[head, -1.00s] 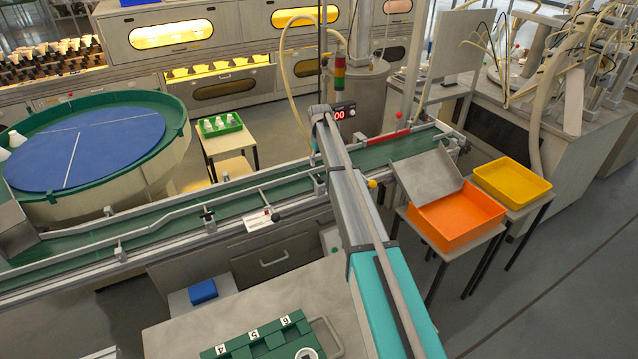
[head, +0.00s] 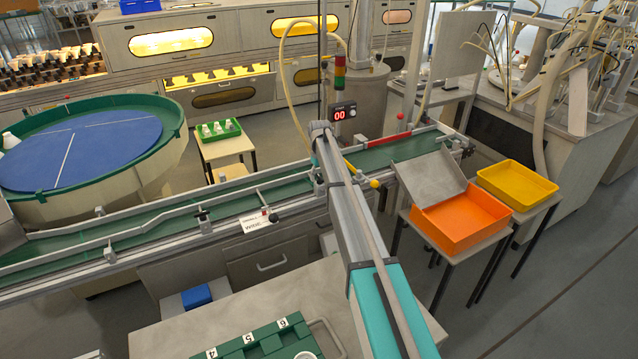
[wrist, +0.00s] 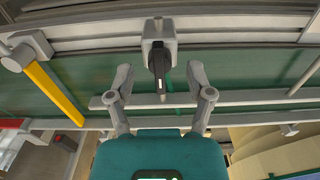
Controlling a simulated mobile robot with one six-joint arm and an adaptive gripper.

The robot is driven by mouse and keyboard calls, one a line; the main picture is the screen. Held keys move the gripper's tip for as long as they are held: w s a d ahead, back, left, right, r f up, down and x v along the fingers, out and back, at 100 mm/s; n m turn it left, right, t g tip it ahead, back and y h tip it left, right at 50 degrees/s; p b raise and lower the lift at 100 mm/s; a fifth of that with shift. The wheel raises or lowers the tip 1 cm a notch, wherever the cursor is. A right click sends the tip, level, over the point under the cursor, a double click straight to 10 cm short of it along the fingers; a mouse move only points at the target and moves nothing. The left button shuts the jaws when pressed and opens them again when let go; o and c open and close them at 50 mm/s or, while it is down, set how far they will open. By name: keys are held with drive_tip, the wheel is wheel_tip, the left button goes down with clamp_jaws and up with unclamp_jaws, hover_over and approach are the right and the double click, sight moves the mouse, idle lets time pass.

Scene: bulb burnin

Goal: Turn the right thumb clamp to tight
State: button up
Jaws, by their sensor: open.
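In the wrist view, a thumb clamp shows as a grey block (wrist: 158,32) with a black lever (wrist: 160,66) pointing down the picture toward my gripper. My gripper (wrist: 159,78) is open, with one grey finger on each side of the lever. Gaps show between the lever and both fingers, and nothing is held. In the head view my arm runs over the conveyor rail, and the gripper and this clamp are hidden behind it. Another black clamp (head: 203,215) sits on the near rail to the left.
The green conveyor belt (head: 150,228) and its guide rail (wrist: 240,98) lie around the clamp. A yellow strip (wrist: 52,92) crosses at left in the wrist view. An orange bin (head: 462,222) and a yellow bin (head: 517,184) stand right. A green numbered rack (head: 255,345) is in front.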

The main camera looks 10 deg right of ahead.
drive_tip(key=shift+f+b, duration=0.35)
drive_tip(key=shift+f, duration=0.2)
